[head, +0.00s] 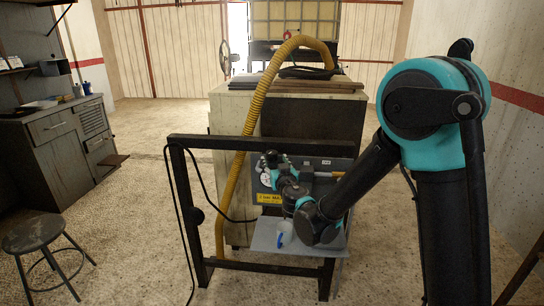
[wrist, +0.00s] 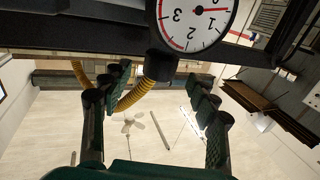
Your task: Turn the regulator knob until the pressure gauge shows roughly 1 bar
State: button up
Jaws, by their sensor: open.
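The round white pressure gauge (wrist: 192,24) is upside down and cut off by the top edge of the wrist view. Its red needle points right, near the low end of the scale; I cannot read the exact value. It also shows small in the head view (head: 265,179). A dark cylinder, seemingly the regulator knob (wrist: 162,66), hangs at the gauge's lower left in the wrist view. My gripper (wrist: 160,88) is open, with one finger on each side of the cylinder's line and a gap to both. In the head view my arm hides the knob.
The grey panel (head: 319,163) sits in a black frame (head: 179,200) with a yellow label (head: 270,198). A grey shelf (head: 266,237) holds a small blue-and-white item (head: 285,231). A yellow hose (head: 239,150) and black cables run left of my gripper.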

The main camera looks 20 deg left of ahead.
aim_at(270, 157)
jog(key=shift+x, duration=2.55)
jog(key=shift+c, duration=0.6)
jog(key=c, duration=1.1)
jog(key=shift+h, duration=0.3)
jog(key=shift+s+a+m+t+h, duration=0.1)
jog(key=shift+a+m+t+h, duration=0.05)
jog(key=shift+m+t+h, duration=0.95)
jog(key=shift+m+h, duration=0.7)
jog(key=shift+h, duration=0.55)
jog(key=shift+m+t+h, duration=0.4)
jog(key=shift+m+h, duration=0.7)
jog(key=shift+h, duration=0.55)
